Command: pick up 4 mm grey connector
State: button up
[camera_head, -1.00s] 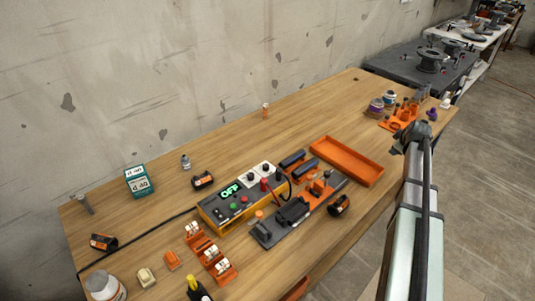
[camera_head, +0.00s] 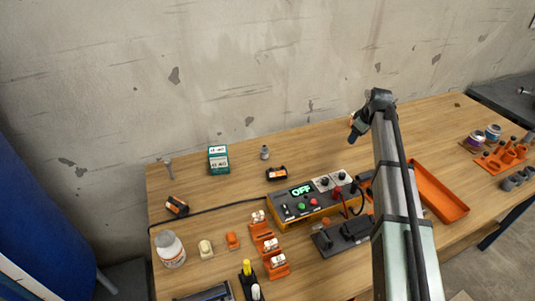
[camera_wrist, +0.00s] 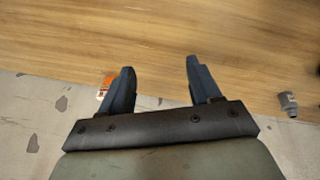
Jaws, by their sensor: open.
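A small grey fitting (camera_head: 264,152) stands upright at the back of the table in the head view, right of a teal box. A similar grey fitting (camera_wrist: 288,103) shows at the right edge of the wrist view. Its size marking cannot be read. My gripper (camera_head: 354,136) is above the back of the table, to the right of this fitting and apart from it. In the wrist view my gripper (camera_wrist: 158,66) has its two dark fingers spread, with only bare wood showing between them.
A teal box (camera_head: 218,160) and a black-orange roll (camera_head: 276,173) are near the fitting. An orange-white piece (camera_wrist: 105,86) lies beside my left finger in the wrist view. A control box (camera_head: 305,205) and an orange tray (camera_head: 440,191) stand forward. The wall closes the back.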

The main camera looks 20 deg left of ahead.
jog(key=s+a+r+n+g, duration=0.1)
jog(key=s+a, duration=0.2)
jog(key=a, duration=0.6)
jog(key=s+a+r+g, duration=0.1)
jog(key=s+a+r, duration=0.15)
jog(key=a, duration=0.65)
jog(key=n+g, duration=0.1)
send_near(265, 146)
jog(key=f, duration=0.2)
jog(key=a+f, duration=0.1)
jog(key=f, duration=0.4)
jog(key=shift+w+a+f, duration=0.1)
jog(key=shift+w+a, duration=0.15)
jog(key=shift+w, duration=0.05)
jog(key=shift+a+f, duration=0.2)
jog(key=shift+f, duration=2.35)
jog(key=shift+c, duration=0.4)
jog(key=c, duration=1)
jog(key=shift+o, duration=0.2)
